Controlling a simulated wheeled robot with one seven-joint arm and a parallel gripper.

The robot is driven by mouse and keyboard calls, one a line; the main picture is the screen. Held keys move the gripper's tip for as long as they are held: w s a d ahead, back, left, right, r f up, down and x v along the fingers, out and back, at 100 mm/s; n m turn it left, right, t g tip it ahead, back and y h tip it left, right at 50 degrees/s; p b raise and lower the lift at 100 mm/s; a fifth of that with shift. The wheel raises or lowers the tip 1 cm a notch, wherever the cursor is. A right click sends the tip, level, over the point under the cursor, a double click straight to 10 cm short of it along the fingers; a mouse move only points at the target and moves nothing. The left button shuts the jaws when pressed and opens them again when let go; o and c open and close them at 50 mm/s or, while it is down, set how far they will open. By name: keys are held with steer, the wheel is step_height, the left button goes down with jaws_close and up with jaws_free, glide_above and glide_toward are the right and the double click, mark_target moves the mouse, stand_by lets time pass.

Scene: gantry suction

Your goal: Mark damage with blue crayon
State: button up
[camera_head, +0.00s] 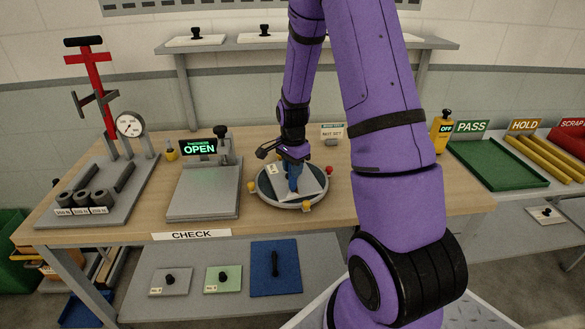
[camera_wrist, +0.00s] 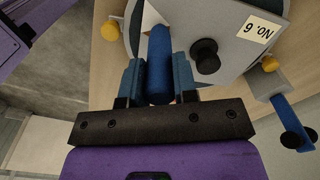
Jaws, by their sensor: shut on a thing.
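My gripper (camera_wrist: 159,85) is shut on a blue crayon (camera_wrist: 159,62), a thick blue cylinder between its two blue fingers in the wrist view. In the head view my gripper (camera_head: 293,181) is low over a grey plate (camera_head: 309,186) that lies on a round turntable (camera_head: 265,192). The plate carries a label "No. 6" and a black knob (camera_wrist: 206,55). The crayon's far tip points onto the plate; I cannot tell whether it touches. No damage is clearly visible on the plate, and part of it is hidden by the gripper.
The turntable has yellow (camera_head: 307,208) and red (camera_head: 329,169) knobs at its rim. Left of it stands a grey fixture (camera_head: 205,193) with a green "OPEN" display. A red press stand (camera_head: 92,80) with a gauge is farther left. At right are a green PASS tray (camera_head: 497,165) and a yellow HOLD rack (camera_head: 543,157).

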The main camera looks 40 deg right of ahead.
steer(key=shift+r, duration=3.45)
